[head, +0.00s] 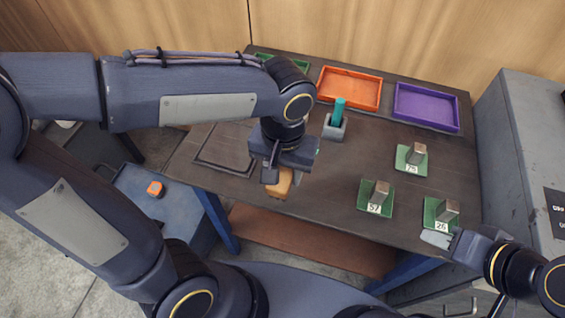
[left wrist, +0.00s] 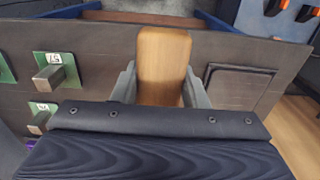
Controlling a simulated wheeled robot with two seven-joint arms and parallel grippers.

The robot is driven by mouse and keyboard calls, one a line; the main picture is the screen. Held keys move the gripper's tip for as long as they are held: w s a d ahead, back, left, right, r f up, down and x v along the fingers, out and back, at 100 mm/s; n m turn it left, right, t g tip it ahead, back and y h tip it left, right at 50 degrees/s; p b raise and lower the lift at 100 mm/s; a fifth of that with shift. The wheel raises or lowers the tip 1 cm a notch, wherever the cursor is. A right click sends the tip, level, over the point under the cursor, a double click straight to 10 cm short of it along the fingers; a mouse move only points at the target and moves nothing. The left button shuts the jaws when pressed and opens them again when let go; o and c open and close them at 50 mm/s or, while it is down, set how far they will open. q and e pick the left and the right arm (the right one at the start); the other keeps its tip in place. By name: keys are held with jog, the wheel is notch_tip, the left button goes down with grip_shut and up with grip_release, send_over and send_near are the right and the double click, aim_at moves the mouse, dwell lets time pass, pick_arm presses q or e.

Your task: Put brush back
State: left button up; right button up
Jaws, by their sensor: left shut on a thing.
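The brush shows as a tan wooden block (head: 281,184) at the front edge of the workbench in the head view. It also fills the middle of the left wrist view (left wrist: 163,60), between the two grey fingers. My left gripper (head: 272,176) is shut on it; the gripper hides part of the brush, and no bristles show. My right gripper (head: 438,239) is at the bench's front right, beside the green plate marked 26; its finger gap is not clear.
The bench (head: 320,205) holds green plates with metal blocks (head: 411,157), a grey holder with a teal piece (head: 335,127), an orange tray (head: 350,88) and a purple tray (head: 426,106). A dark framed panel (head: 226,147) lies at left. A grey cabinet (head: 520,150) stands right.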

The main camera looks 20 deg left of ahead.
pick_arm(q)
jog(key=w+f, duration=0.2)
jog(key=w+a+f, duration=0.1)
jog(key=w+f, duration=0.1)
jog(key=w, duration=0.1)
jog(key=w+f, duration=0.2)
jog(key=shift+w+a+f, duration=0.25)
jog(key=shift+a, duration=0.15)
jog(key=shift+w+f, duration=0.2)
jog(key=shift+f, duration=0.1)
jog(key=shift+w+a+f, duration=0.1)
jog(key=shift+f, duration=0.55)
jog(key=shift+w+a+f, duration=0.1)
jog(key=shift+f, duration=0.5)
jog(key=shift+d+f, duration=0.1)
jog(key=shift+f, duration=0.4)
jog(key=shift+f, duration=0.25)
jog(key=o, duration=0.9)
jog(key=shift+r, duration=0.1)
